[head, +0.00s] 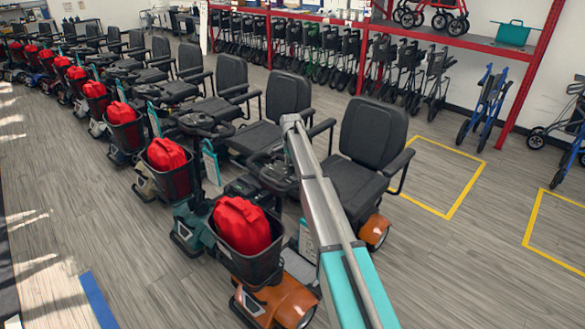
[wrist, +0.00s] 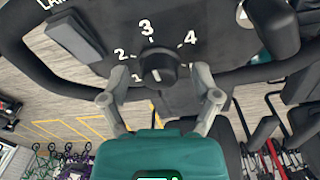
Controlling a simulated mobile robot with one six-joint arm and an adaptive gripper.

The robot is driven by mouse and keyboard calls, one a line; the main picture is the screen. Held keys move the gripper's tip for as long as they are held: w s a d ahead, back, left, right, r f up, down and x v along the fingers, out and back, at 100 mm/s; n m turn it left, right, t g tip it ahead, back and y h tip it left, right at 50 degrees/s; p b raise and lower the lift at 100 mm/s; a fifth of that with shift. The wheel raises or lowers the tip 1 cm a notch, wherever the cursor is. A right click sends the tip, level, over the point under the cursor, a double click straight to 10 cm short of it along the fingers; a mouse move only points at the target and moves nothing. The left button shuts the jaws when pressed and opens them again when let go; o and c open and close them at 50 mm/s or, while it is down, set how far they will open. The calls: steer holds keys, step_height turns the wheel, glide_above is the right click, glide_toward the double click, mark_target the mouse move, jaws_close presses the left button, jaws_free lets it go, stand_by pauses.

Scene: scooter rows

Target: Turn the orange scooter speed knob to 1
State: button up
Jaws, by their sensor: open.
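The orange scooter (head: 288,303) is nearest in the row in the head view, with a black seat, front basket and handlebar. In the wrist view its round black speed knob (wrist: 159,66) sits on the dark console (wrist: 205,22) among white numerals 1, 2, 3 and 4. A small white mark shows on the knob, but I cannot tell for sure which numeral it points to. My gripper (wrist: 162,75) is open, with one grey finger on each side of the knob. Gaps show between fingers and knob; contact is not visible. In the head view my arm hides the knob.
A red bag (head: 241,226) fills the orange scooter's basket. A close row of similar scooters (head: 166,165) with red bags runs to the far left. Red shelving (head: 372,60) with walkers stands behind.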

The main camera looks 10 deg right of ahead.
jaws_close()
stand_by(0.4)
steer(key=shift+n, duration=0.5)
steer(key=n, duration=0.5)
steer(key=shift+t+y, duration=0.3)
steer(key=shift+t, duration=0.1)
steer(key=n, duration=0.5)
steer(key=shift+n+y, duration=0.3)
steer(key=shift+y, duration=0.1)
steer(key=n+y, duration=0.1)
steer(key=n, duration=0.5)
steer(key=shift+d, duration=0.1)
steer(key=n, duration=0.6)
steer(key=shift+y+b, duration=0.3)
steer(key=shift+n, duration=0.3)
